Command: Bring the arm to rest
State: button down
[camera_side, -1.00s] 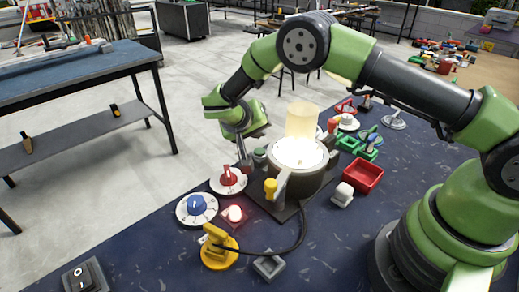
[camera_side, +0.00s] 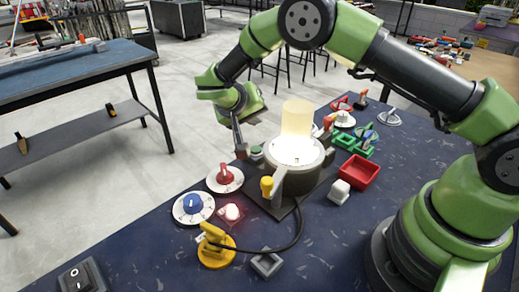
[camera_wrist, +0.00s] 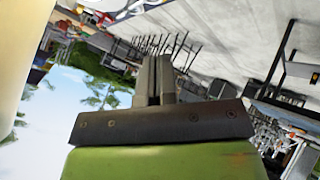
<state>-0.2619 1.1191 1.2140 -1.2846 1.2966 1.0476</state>
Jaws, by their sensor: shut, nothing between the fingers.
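My gripper (camera_side: 240,150) hangs from my green and dark grey arm in the side view, just left of the glowing cylinder. Its fingers point down, close to the round device, and hold nothing; whether they touch anything there cannot be told. In the wrist view my gripper (camera_wrist: 154,75) shows two grey fingers side by side, with only a narrow dark line between them. The wrist picture is strongly tilted, with floor, stools and sky behind the fingers.
A round device (camera_side: 297,165) carries a pale glowing cylinder (camera_side: 297,118). Around it on the dark blue table (camera_side: 330,235) are a red dial (camera_side: 225,175), a blue dial (camera_side: 192,205), a yellow lever (camera_side: 213,245) and a red tray (camera_side: 358,171). Open table lies in front.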

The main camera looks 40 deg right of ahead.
jog(key=s+r+y, duration=0.3)
jog(key=s+r, duration=0.3)
jog(key=r, duration=0.2)
jog(key=s+r+y, duration=0.3)
jog(key=s+r, duration=0.2)
jog(key=r, duration=0.4)
jog(key=s+a+r+n+t+y, duration=0.1)
jog(key=s+a+r+t+y, duration=0.1)
jog(key=s, duration=0.6)
jog(key=s+a+r+n+t+y, duration=0.1)
jog(key=s+a+r+t+y, duration=0.1)
jog(key=s, duration=0.6)
jog(key=shift+n+t+y, duration=0.3)
jog(key=shift+t+y, duration=0.1)
jog(key=shift+t, duration=0.3)
jog(key=shift+s, duration=0.1)
